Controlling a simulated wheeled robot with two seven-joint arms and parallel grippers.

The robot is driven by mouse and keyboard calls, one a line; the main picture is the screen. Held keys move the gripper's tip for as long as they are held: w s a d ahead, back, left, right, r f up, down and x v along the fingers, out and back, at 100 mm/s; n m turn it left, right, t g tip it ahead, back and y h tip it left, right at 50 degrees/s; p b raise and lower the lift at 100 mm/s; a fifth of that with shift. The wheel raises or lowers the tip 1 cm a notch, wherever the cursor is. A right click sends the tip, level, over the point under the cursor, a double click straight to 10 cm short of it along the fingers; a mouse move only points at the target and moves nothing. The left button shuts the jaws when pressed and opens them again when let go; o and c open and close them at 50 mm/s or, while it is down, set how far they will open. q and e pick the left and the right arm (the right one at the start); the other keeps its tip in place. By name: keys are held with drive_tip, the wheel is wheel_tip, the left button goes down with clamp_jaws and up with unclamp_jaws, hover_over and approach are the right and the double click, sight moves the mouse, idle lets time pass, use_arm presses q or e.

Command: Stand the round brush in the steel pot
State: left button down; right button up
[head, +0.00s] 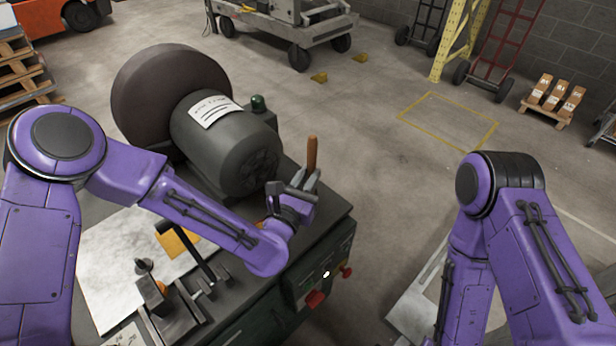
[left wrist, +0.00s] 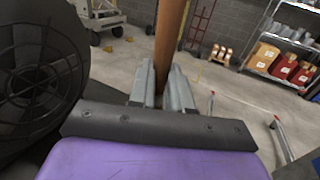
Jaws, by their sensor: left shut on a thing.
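My left gripper (head: 309,181) is shut on a brown rod-like handle (head: 312,153), taken to be the round brush's, above the right end of the machine bench. The handle stands roughly upright and sticks up past the fingers. In the left wrist view the brown handle (left wrist: 169,35) rises between the two grey fingers of the left gripper (left wrist: 163,88). The brush's bristle end is not visible. I cannot make out the steel pot in either view. My right arm comes in at the right, but its gripper is out of view.
A big dark motor (head: 225,140) with a round housing (head: 165,90) stands on the bench behind my left arm. A pale metal sheet (head: 115,250) and small metal fittings (head: 155,295) lie at the front left. Red knobs (head: 315,299) jut from the bench front. Open floor (head: 390,170) lies to the right.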

use_arm(q)
drive_tip(key=shift+s+a+f, duration=0.1)
drive_tip(key=shift+s+f, duration=0.1)
drive_tip(key=shift+f, duration=0.4)
drive_tip(key=c, duration=1)
unclamp_jaws()
drive_tip(key=shift+w, duration=0.15)
drive_tip(key=shift+w+y, duration=0.25)
drive_tip(key=shift+y, duration=0.05)
drive_tip(key=b+v, duration=0.3)
drive_tip(key=v, duration=0.7)
drive_tip(key=shift+s+a+r, duration=0.1)
drive_tip(key=shift+s+a, duration=0.1)
drive_tip(key=shift+s, duration=0.05)
